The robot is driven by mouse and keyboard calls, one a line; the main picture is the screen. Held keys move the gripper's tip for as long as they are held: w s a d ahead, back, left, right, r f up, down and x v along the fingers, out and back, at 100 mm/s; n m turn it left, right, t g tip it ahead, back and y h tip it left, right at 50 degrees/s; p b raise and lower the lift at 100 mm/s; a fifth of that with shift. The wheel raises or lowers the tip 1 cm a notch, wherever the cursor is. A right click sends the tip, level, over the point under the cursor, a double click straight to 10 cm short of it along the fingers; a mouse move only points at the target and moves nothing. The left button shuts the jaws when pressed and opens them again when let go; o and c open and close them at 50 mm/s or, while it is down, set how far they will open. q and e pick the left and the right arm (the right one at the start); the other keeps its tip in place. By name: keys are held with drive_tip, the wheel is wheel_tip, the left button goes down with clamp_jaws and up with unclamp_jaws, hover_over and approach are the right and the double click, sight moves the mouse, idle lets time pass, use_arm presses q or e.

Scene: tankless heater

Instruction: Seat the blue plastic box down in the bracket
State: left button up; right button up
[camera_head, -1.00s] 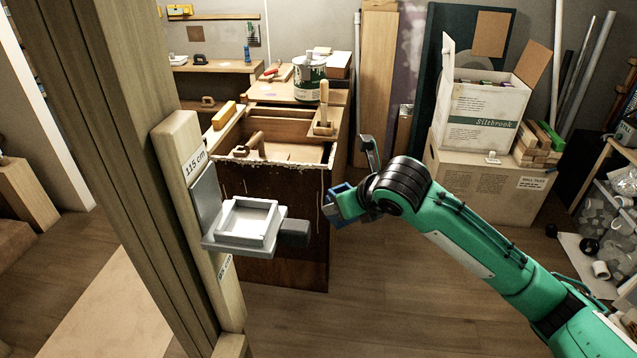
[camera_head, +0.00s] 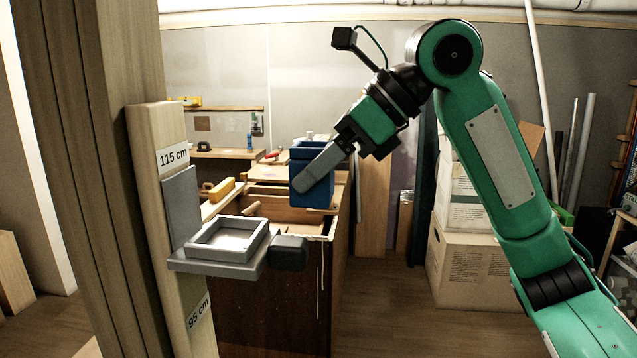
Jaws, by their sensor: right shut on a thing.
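The blue plastic box (camera_head: 312,192) is upright in the air, to the right of the bracket and higher than it. My right gripper (camera_head: 318,172) is shut on the blue box, with a grey finger across its near face. The grey bracket (camera_head: 216,266) is fixed to a wooden post marked 115 cm and 95 cm. Its shallow square tray, with a raised rim, is empty. A dark grey block (camera_head: 289,253) sticks out from the bracket's right side. My left gripper is not in view.
A wooden cabinet (camera_head: 270,310) with tools on top stands behind the bracket. The wooden post (camera_head: 160,150) and wall studs (camera_head: 85,180) rise at the left. Cardboard boxes (camera_head: 468,265) stand at the back right. The space above the bracket tray is clear.

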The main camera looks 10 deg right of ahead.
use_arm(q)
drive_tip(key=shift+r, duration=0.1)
use_arm(e)
drive_tip(key=shift+r, duration=0.1)
drive_tip(key=shift+s, duration=0.15)
drive_tip(key=shift+s+a+p, duration=0.1)
drive_tip(key=shift+a+p, duration=0.25)
drive_tip(key=shift+s+a+p, duration=0.3)
drive_tip(key=shift+s+a, duration=0.2)
drive_tip(key=shift+a, duration=0.25)
drive_tip(key=s+a, duration=0.1)
drive_tip(key=a, duration=0.1)
drive_tip(key=p, duration=0.3)
hover_over(237, 243)
drive_tip(key=d, duration=0.2)
drive_tip(key=shift+w+a, duration=0.25)
drive_tip(key=shift+w, duration=0.2)
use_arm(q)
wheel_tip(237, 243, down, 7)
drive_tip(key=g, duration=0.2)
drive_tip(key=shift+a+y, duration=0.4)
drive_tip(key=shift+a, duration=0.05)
use_arm(e)
drive_tip(key=shift+s+a, duration=0.45)
drive_tip(key=shift+a, duration=0.3)
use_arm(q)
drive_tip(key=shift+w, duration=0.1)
